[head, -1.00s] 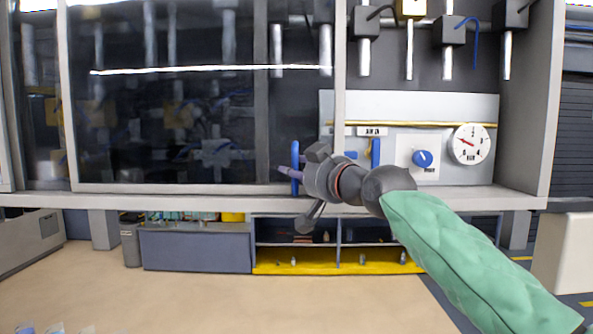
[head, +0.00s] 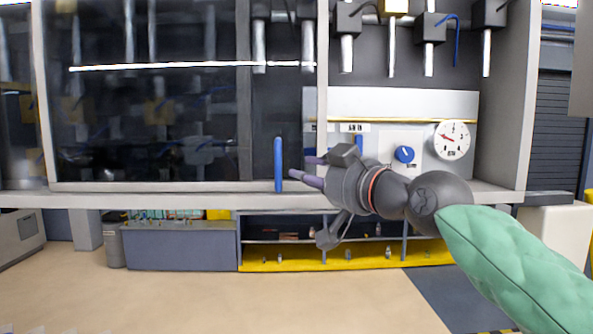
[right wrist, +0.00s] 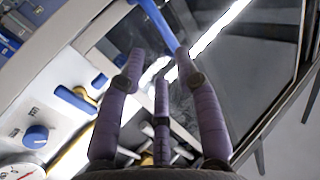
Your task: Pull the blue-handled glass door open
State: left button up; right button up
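The glass door (head: 150,110) fills the left and middle of the cabinet front in the head view, with a bright reflection across it. Its upright blue handle (head: 278,165) stands near the door's lower right part. The handle also shows as a blue bar at the top of the right wrist view (right wrist: 153,18). My right gripper (head: 306,168) is just right of the handle, its purple fingers pointing left towards it. In the wrist view its fingers (right wrist: 160,80) are spread and empty, with the bar beyond the tips. Contact is not clear. My left gripper is out of view.
Right of the door are a panel with a blue knob (head: 404,154), a round gauge (head: 452,140) and a second blue upright bar (head: 359,150). The cabinet ledge (head: 150,200) runs below. Under it are shelves with a yellow front (head: 300,265). The floor in front is clear.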

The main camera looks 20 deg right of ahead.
jog(key=shift+v, duration=1.05)
jog(key=shift+f, duration=0.1)
